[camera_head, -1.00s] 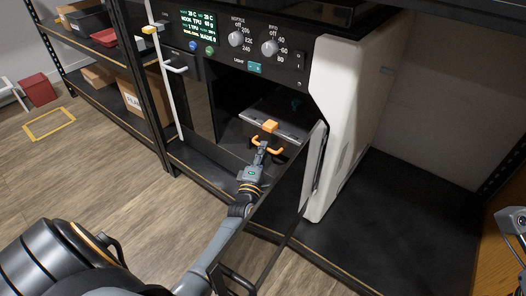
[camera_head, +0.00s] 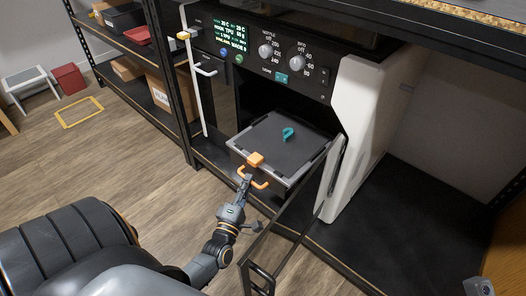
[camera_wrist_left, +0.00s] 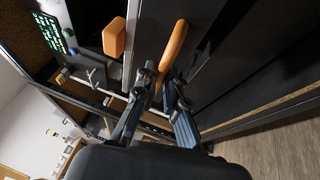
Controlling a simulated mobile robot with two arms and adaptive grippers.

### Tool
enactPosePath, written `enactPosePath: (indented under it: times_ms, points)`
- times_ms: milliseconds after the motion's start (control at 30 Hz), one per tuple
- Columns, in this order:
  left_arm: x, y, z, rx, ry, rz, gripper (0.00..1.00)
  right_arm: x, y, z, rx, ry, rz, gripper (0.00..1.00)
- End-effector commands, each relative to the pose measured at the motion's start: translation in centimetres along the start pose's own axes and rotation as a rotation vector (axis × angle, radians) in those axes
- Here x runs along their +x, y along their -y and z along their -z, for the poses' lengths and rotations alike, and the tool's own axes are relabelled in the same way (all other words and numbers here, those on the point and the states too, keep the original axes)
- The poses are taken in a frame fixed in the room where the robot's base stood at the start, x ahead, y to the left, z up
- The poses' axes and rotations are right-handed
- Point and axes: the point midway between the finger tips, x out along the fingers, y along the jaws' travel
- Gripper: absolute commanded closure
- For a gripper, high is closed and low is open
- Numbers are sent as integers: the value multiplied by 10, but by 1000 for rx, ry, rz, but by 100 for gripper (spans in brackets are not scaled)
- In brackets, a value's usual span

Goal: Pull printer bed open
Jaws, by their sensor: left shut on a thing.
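The printer bed (camera_head: 270,140) is a dark plate sticking out of the front of the 3D printer (camera_head: 355,120). It has an orange handle (camera_head: 261,184) and an orange block (camera_head: 255,159) on its front edge. My left gripper (camera_head: 246,183) is shut on the handle at its left part. In the left wrist view the fingers (camera_wrist_left: 160,82) close around the orange handle (camera_wrist_left: 173,48), with the orange block (camera_wrist_left: 115,37) beside it. A small teal hook-shaped piece (camera_head: 288,133) lies on the bed. My right gripper's fingers are not visible.
The printer's dark door (camera_head: 290,225) stands swung open just right of the bed and my left arm. Shelves with boxes (camera_head: 128,68) stand further left.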

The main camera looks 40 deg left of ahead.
Motion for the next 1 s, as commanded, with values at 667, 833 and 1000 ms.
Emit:
enactPosePath:
  times_ms: [667,833,1000]
  points:
    - [-76,-14,31,-1,2,1,100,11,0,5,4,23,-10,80]
    - [-76,-14,31,-1,2,1,100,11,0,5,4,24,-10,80]
    - [-76,-14,31,-1,2,1,88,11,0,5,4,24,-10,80]
